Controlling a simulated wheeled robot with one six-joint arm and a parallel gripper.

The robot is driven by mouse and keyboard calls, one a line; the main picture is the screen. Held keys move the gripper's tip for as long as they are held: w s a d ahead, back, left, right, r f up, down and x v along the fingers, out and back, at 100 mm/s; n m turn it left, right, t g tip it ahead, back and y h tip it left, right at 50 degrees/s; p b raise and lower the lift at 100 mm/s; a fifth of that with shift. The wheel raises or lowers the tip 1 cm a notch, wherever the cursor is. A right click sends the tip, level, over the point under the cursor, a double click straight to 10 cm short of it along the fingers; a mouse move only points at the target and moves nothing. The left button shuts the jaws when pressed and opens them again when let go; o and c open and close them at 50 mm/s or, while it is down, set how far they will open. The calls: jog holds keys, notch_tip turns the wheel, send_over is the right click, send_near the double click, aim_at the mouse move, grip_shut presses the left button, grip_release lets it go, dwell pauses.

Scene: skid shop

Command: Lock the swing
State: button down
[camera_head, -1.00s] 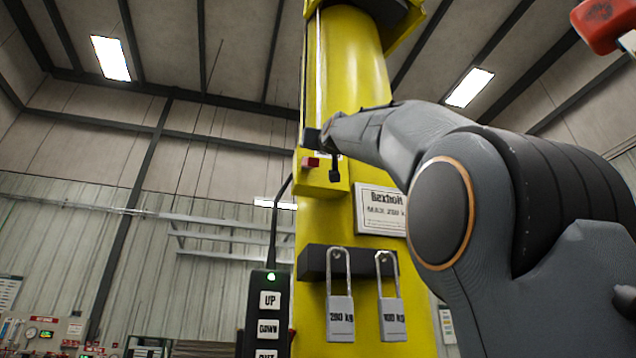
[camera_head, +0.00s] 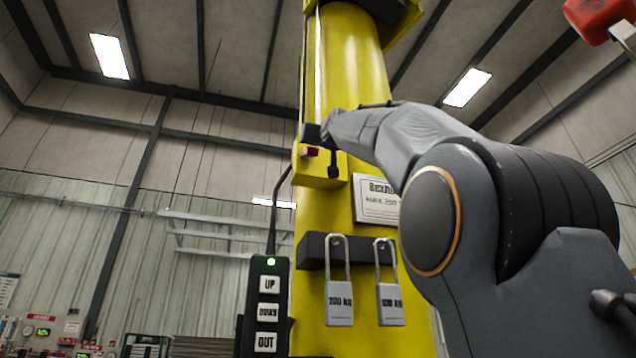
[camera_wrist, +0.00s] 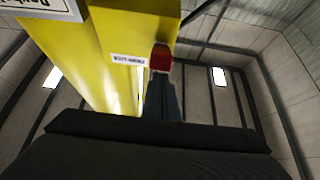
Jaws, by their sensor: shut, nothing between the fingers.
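The yellow column (camera_head: 345,75) fills the middle of the head view. A small yellow box (camera_head: 318,180) sticks out from its left side. A red knob (camera_head: 309,152) shows at the box's upper left, and a small black piece (camera_head: 333,168) hangs beside it. My gripper (camera_head: 312,133) is shut and empty, just above the red knob. In the wrist view, a red block (camera_wrist: 161,58) shows beside a small label (camera_wrist: 129,59) on the yellow box, and my narrow grey fingers (camera_wrist: 162,98) appear to point at it. I cannot tell whether they touch.
Two padlocks hang from a black bar (camera_head: 312,252) below: a left one (camera_head: 339,303) and a right one (camera_head: 390,305). A white plate (camera_head: 375,202) is on the column. A black pendant (camera_head: 266,325) with UP, DOWN and OUT buttons hangs left.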

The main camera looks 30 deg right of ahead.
jog(key=shift+w+d+f, duration=0.1)
jog(key=shift+w+f, duration=0.5)
jog(key=shift+w, duration=0.1)
jog(key=s+r+p, duration=0.4)
jog(key=r, duration=0.1)
jog(key=s+a+f+b, duration=0.1)
jog(key=s+f+b, duration=0.4)
jog(key=f+b, duration=0.2)
jog(key=shift+s+a+f+b, duration=0.25)
jog(key=shift+s+f+b, duration=0.1)
jog(key=shift+f, duration=0.3)
